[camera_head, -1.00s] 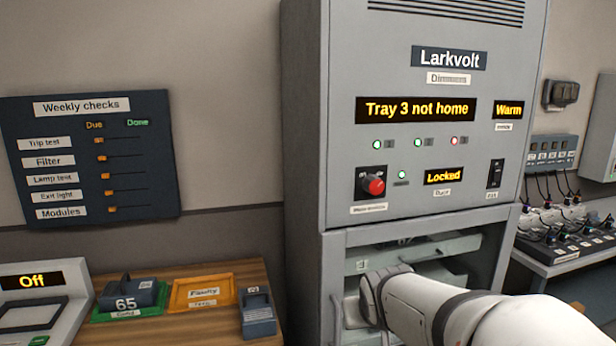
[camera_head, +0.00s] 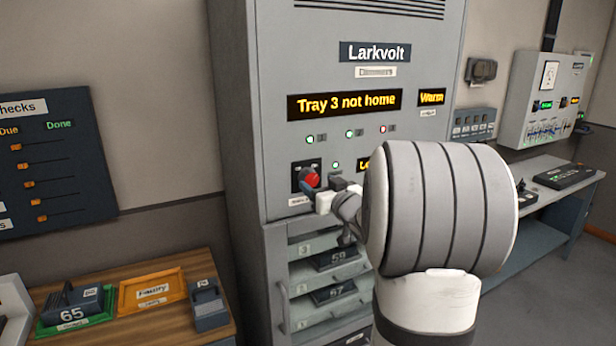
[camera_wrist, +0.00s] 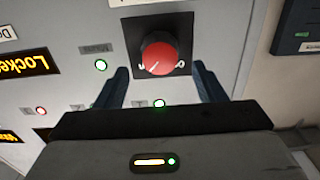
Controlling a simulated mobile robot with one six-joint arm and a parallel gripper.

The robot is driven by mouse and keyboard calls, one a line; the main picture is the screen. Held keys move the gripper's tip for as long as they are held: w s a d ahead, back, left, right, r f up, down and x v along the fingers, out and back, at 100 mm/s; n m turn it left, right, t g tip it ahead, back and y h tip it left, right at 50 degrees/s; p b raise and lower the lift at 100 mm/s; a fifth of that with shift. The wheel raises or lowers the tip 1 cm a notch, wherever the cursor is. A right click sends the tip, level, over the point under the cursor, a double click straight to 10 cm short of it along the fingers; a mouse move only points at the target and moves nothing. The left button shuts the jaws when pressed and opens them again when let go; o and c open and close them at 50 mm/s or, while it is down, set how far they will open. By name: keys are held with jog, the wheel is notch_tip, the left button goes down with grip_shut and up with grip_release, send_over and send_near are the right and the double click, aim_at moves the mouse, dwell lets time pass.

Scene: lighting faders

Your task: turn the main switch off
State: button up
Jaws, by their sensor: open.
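The main switch is a round red knob (camera_head: 312,177) on a black square plate, on the grey Larkvolt cabinet front (camera_head: 262,110). In the wrist view the red knob (camera_wrist: 160,54) sits just beyond and between my two dark fingertips, with a white mark pointing toward the plate's lower left in that picture. My gripper (camera_wrist: 160,85) is open, one finger on each side of the knob, and I see no contact. In the head view my gripper (camera_head: 320,190) is at the knob, partly hidden by my wrist. A green lamp (camera_wrist: 101,65) beside the switch is lit.
The cabinet display (camera_head: 345,104) reads "Tray 3 not home". Below are trays (camera_head: 330,280) behind an open front. A wooden bench (camera_head: 190,265) at left holds module 65 (camera_head: 70,305) and an orange "Faulty" tray (camera_head: 152,291).

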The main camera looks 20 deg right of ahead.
aim_at(312, 179)
jog(key=shift+w+a+p, duration=0.1)
jog(key=shift+w+p, duration=0.35)
jog(key=shift+w, duration=1.65)
jog(key=shift+c, duration=0.3)
